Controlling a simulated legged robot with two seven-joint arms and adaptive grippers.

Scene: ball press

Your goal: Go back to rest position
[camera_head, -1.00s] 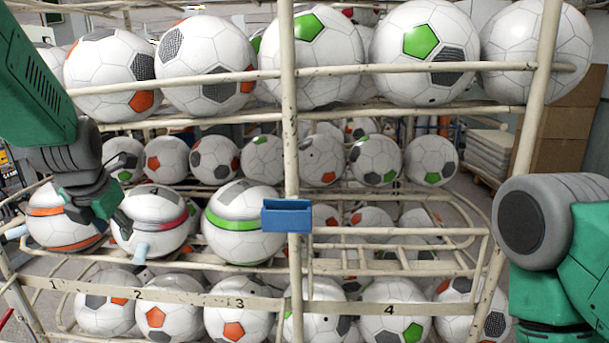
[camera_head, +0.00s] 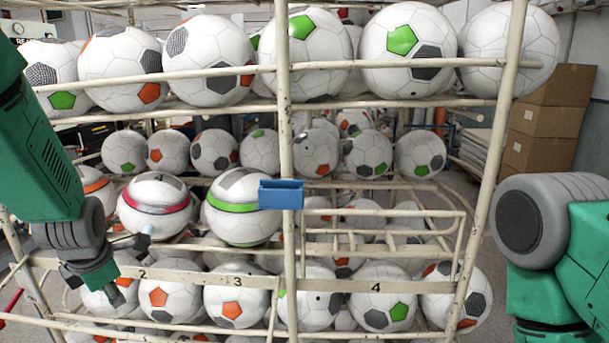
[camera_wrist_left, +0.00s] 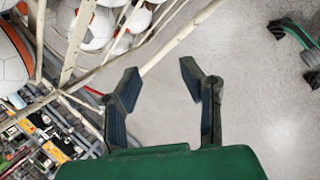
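My left gripper (camera_head: 118,288) is low at the left of the rack in the head view, in front of the numbered lower rail. In the left wrist view my left gripper (camera_wrist_left: 158,78) is open, with bare floor between its fingers and nothing held. A ball with a red band (camera_head: 155,207) and one with a green band (camera_head: 240,207) sit on the middle shelf, above and to the right of the gripper. An orange-banded ball (camera_head: 95,187) is partly hidden behind my left arm. My right arm shows at the right edge, but its gripper is out of view.
The cream metal rack (camera_head: 285,130) holds several balls on its shelves. A blue holder (camera_head: 281,194) is fixed to its middle post. The left wrist view shows rack rails (camera_wrist_left: 160,50) close by on the left and open grey floor (camera_wrist_left: 240,60) on the right.

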